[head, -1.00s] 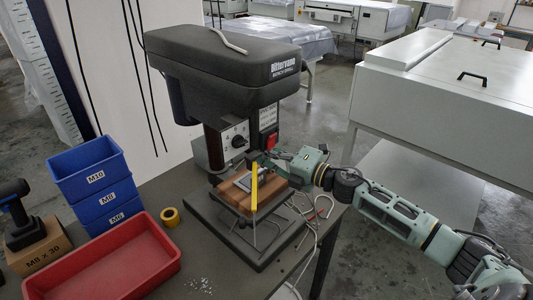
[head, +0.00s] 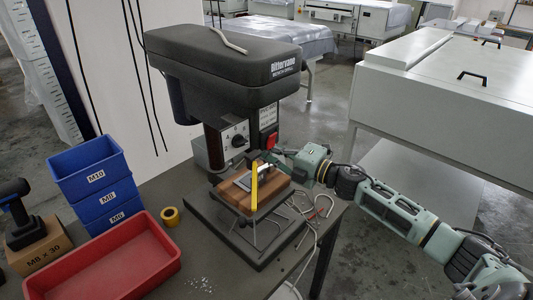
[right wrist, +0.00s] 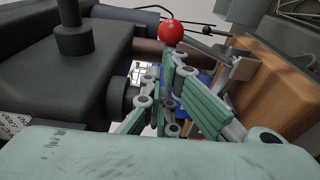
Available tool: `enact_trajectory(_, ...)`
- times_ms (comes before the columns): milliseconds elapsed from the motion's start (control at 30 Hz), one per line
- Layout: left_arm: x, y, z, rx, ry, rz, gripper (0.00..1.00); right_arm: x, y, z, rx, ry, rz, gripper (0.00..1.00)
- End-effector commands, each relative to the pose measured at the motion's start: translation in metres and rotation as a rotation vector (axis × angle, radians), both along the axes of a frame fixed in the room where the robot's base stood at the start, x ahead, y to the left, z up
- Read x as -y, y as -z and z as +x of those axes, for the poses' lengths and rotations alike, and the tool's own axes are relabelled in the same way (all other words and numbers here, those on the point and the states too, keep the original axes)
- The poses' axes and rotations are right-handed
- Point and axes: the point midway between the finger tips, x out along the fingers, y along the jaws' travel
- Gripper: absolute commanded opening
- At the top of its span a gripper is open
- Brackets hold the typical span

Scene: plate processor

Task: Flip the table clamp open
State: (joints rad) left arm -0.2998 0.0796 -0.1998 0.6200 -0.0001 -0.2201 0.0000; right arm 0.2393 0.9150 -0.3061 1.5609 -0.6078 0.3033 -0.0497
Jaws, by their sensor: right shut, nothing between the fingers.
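A round red knob (right wrist: 171,32) shows at the top of the right wrist view, just beyond my right fingertips. It may be the end of the table clamp's handle, but its lever is mostly hidden and I cannot tell the clamp's position. My right gripper (head: 270,154) reaches in from the right beside the bench drill's column, just behind the wooden block (head: 274,190). Its fingers (right wrist: 170,72) are closed together and empty, close to the knob. I cannot tell whether they touch it. My left gripper is out of view.
The drill head (head: 225,60) overhangs the work area. A yellow upright strip (head: 254,188) stands before the block on the drill's dark base (head: 250,245). Loose cables lie to the right. A red tray (head: 100,268), blue bins (head: 100,185) and a yellow roll (head: 170,216) stand left.

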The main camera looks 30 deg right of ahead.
Motion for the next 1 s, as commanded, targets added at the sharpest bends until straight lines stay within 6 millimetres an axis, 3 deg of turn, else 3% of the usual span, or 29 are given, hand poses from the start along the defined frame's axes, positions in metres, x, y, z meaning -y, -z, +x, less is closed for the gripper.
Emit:
enact_trajectory(433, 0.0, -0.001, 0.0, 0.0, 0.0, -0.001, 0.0, 0.032, -0.002, 0.012, -0.126, 0.003, 0.363, 0.0)
enact_trajectory(1000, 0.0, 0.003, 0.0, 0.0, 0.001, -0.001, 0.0, 0.065, 0.01, 0.023, -0.27, 0.001, 0.776, 0.0)
